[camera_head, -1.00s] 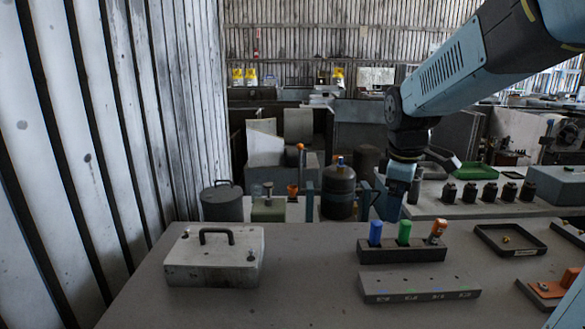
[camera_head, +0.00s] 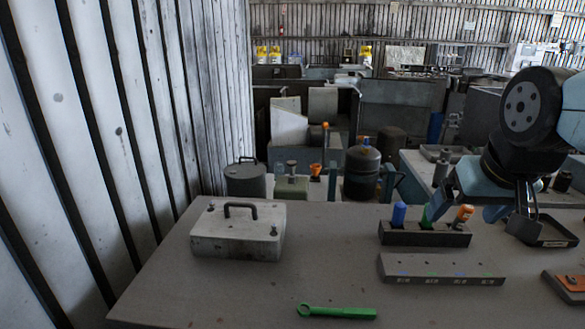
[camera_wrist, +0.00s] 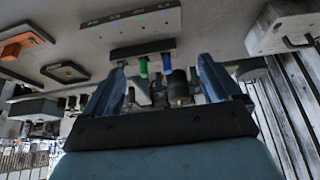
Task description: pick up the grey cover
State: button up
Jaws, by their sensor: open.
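The grey cover (camera_head: 238,232) is a light grey box-shaped lid with a dark arched handle (camera_head: 241,206) on top. It sits flat at the left of the table in the head view. In the wrist view, which looks upside down, the cover (camera_wrist: 277,30) shows at the upper right. My gripper (camera_head: 505,215) is at the right of the head view, well apart from the cover and near the dark holder. In the wrist view my gripper (camera_wrist: 165,85) has its two blue fingers spread with nothing gripped between them.
A dark holder (camera_head: 425,238) carries blue, green and orange-topped pieces. A grey labelled block (camera_head: 440,270) lies in front of it. A green wrench (camera_head: 337,312) lies at the front edge. An orange part (camera_head: 572,284) is at the right. Bare table lies between cover and holder.

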aim_at(236, 221)
jog(key=k, duration=0.5)
jog(key=z, duration=0.75)
jog(key=k, duration=0.75)
jog(key=u, duration=1.45)
jog(key=i, duration=0.75)
jog(key=z, duration=0.05)
